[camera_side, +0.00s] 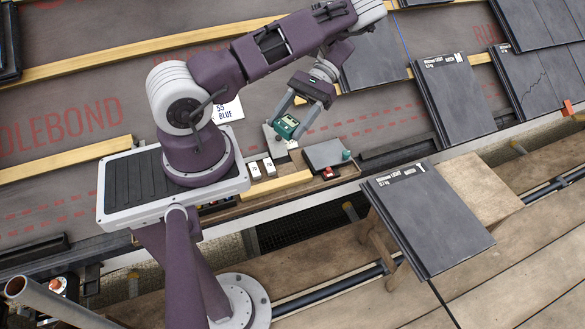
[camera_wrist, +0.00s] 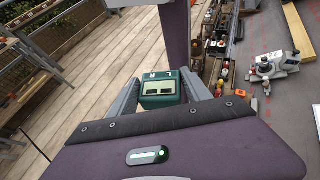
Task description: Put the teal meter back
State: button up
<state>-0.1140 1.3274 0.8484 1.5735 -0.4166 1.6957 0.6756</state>
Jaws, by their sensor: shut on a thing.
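The teal meter (camera_side: 286,126) is held between the fingers of my gripper (camera_side: 289,130), which is shut on it. In the wrist view the meter (camera_wrist: 161,92) faces the camera, with a light display window and the letters L and R on its edge. In the side view it hangs over the left part of a wooden tray (camera_side: 238,208). A small grey plate (camera_side: 270,143) shows just behind and below it. Whether the meter touches anything below cannot be told.
The tray holds white labelled blocks (camera_side: 254,170), a dark grey flat plate (camera_side: 326,154) and a small red item (camera_side: 328,172). A dark slate (camera_side: 430,218) lies on a wooden bench (camera_side: 481,190) at the right. More slates (camera_side: 452,97) lie on the roof. A yellow batten (camera_side: 65,158) runs at left.

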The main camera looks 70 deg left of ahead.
jog(key=a+m+y, duration=0.1)
jog(key=m+y, duration=0.1)
jog(key=s+a+m+g+y, duration=0.1)
jog(key=a+m+y, duration=0.1)
jog(key=y, duration=0.1)
jog(key=a+r+m+y, duration=0.1)
jog(key=a+m+y, duration=0.1)
jog(key=shift+s+a+r+m+g+y, duration=0.1)
jog(key=shift+s+a+m+g+y, duration=0.1)
jog(key=shift+s+m+g+y, duration=0.15)
grip_shut()
jog(key=w+a+r+m+t+y, duration=0.4)
jog(key=a+r+m+t+y, duration=0.15)
jog(key=r+m+t, duration=0.35)
jog(key=w+a+r+m+t+y, duration=0.5)
jog(key=r+m+t+y, duration=0.15)
jog(key=m, duration=0.45)
jog(key=shift+h, duration=0.35)
notch_tip(320, 180, down, 49)
jog(key=shift+r, duration=0.1)
jog(key=o, duration=1.6)
grip_release()
